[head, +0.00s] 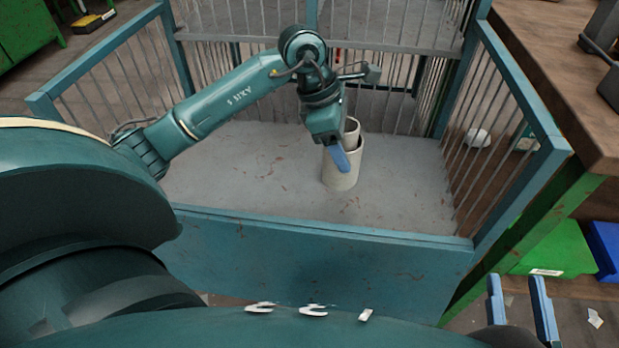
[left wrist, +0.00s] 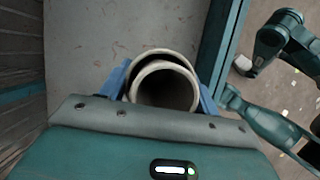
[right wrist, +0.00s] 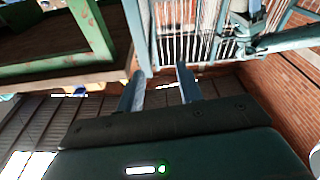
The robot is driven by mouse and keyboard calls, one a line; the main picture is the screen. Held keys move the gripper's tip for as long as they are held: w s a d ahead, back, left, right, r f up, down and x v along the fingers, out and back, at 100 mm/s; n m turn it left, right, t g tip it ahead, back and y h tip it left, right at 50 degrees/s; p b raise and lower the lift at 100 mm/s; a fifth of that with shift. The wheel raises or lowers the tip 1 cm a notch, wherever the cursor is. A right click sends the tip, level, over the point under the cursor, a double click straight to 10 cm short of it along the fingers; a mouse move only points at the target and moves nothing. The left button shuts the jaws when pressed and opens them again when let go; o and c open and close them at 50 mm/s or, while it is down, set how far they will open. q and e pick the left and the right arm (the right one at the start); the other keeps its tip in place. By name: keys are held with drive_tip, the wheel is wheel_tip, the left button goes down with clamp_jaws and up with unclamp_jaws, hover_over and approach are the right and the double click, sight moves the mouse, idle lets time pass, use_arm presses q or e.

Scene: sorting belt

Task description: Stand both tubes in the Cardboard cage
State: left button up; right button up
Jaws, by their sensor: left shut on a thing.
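Two pale round tubes are in the cardboard cage (head: 320,228), which has a grey floor and teal frame. One tube (head: 343,178) stands upright on the floor. The rim of the other tube (head: 353,127) shows higher, just behind it; its lower part is hidden. My left gripper (head: 341,153) reaches down over them, shut on a tube. In the left wrist view, the blue fingers flank the nearer open rim (left wrist: 165,64), and a second rim overlaps behind it. I cannot tell whether the tubes touch. My right gripper (head: 522,300) is open and empty outside the cage, also in the right wrist view (right wrist: 160,82).
The cage has barred sides and a solid low front panel. A wooden bench (head: 560,85) stands to the right. Below it are a green bin (head: 560,250) and a blue bin (head: 606,245). The cage floor around the tubes is clear.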

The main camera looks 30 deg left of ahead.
use_arm(q)
wheel_tip(320, 180, down, 7)
drive_tip(key=shift+r+b, duration=0.1)
drive_tip(key=shift+b, duration=1.1)
wheel_tip(320, 180, down, 3)
drive_tip(key=shift+f+b, duration=0.15)
drive_tip(key=shift+b, duration=0.55)
drive_tip(key=shift+w, duration=0.1)
drive_tip(key=shift+a+f, duration=0.1)
drive_tip(key=shift+f, duration=0.15)
drive_tip(key=o, duration=0.9)
drive_tip(key=shift+r, duration=0.1)
drive_tip(key=shift+o, duration=0.2)
use_arm(e)
drive_tip(key=shift+w+a+r+n+t+y, duration=0.1)
drive_tip(key=shift+w+r+n+t+y, duration=0.25)
drive_tip(key=shift+r+t+y, duration=0.35)
drive_tip(key=shift+r, duration=0.15)
